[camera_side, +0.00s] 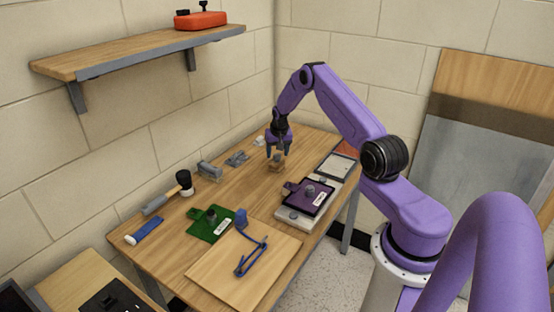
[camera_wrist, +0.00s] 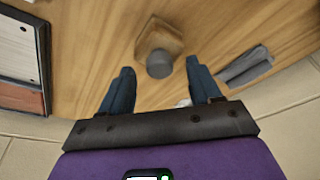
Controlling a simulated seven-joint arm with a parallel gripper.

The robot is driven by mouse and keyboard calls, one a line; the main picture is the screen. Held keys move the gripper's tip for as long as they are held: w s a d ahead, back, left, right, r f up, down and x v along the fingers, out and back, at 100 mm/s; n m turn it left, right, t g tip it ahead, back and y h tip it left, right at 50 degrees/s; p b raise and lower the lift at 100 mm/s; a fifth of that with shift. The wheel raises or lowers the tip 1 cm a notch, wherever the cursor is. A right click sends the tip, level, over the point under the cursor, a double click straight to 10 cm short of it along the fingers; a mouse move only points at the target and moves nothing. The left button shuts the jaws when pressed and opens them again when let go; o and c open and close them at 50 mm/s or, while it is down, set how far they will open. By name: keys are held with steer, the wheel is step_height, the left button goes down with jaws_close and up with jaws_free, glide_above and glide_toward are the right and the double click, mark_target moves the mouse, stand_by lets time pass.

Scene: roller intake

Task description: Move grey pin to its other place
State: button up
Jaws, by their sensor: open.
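A grey pin (camera_wrist: 159,64) stands on a small wooden block (camera_wrist: 150,35), seen end-on in the wrist view. In the side view the block (camera_side: 276,165) sits toward the far end of the table, with the pin small above it. My gripper (camera_side: 278,153) is open and empty, pointing down over the block. In the wrist view its two blue fingers (camera_wrist: 159,75) lie to either side of the pin, apart from it. Other grey knobs stand on the green plate (camera_side: 203,232) and the purple plate (camera_side: 296,199). Which place is the pin's other one, I cannot tell.
A pale-framed tray (camera_side: 335,166) lies beyond the purple plate. Grey metal parts (camera_side: 210,170), a mallet (camera_side: 184,182) and a blue-handled tool (camera_side: 145,231) line the wall side. A wooden board (camera_side: 215,262) with a blue clamp-like item (camera_side: 250,258) lies at the near end.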

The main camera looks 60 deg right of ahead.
steer(key=shift+x, duration=0.8)
jaws_close()
steer(key=shift+r, duration=0.15)
